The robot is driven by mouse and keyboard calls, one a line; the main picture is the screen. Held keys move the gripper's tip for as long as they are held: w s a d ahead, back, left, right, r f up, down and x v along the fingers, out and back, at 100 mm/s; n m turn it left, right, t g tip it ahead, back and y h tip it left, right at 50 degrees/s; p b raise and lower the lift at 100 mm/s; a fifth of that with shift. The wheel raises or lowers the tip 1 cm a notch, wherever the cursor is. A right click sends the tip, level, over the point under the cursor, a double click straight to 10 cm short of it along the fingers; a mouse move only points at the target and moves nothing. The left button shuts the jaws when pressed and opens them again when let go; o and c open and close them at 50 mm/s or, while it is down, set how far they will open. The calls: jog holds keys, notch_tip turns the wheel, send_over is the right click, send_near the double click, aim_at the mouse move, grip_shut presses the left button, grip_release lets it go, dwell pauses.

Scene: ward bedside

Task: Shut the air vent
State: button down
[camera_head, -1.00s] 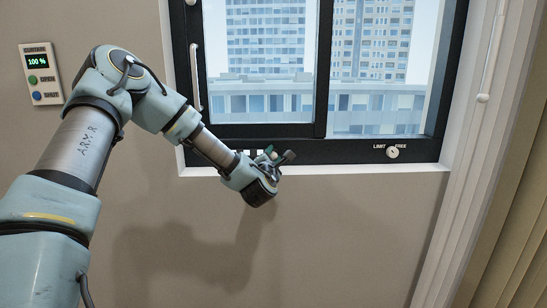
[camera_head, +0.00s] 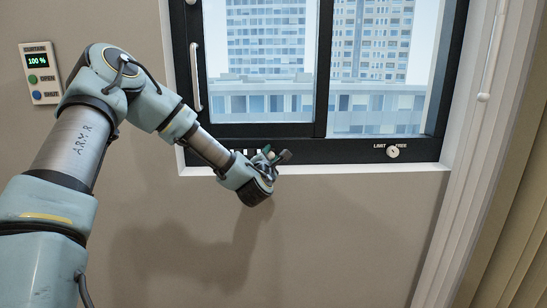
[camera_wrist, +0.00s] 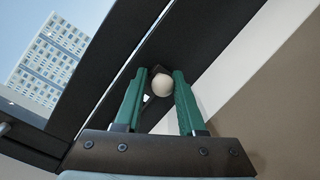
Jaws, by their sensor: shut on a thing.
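The air vent (camera_head: 246,152) shows as a short row of pale slots in the dark lower window frame, partly hidden behind my gripper (camera_head: 270,155) in the head view. In the wrist view, a round whitish knob (camera_wrist: 162,85) on the dark frame sits between the two green fingers of my gripper. The fingers are shut on this knob. Its base and most of the vent's slider are hidden by the fingers.
A white handle (camera_head: 196,77) stands on the left window frame. A round LIMIT/FREE knob (camera_head: 393,152) is at the lower right of the frame. A curtain panel (camera_head: 40,74) reading 100 % is on the left wall. A white sill (camera_head: 350,168) runs below the frame.

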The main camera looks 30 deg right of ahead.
jog(key=shift+w+a+f, duration=0.15)
jog(key=shift+a+f, duration=0.45)
jog(key=shift+a, duration=0.15)
jog(key=c, duration=0.7)
grip_release()
jog(key=shift+w, duration=0.1)
jog(key=shift+o, duration=0.5)
jog(key=shift+r, duration=0.3)
jog(key=shift+r, duration=0.1)
jog(key=b+v, duration=0.1)
jog(key=v, duration=0.9)
jog(key=shift+s+a+b, duration=0.25)
jog(key=shift+s+b, duration=0.05)
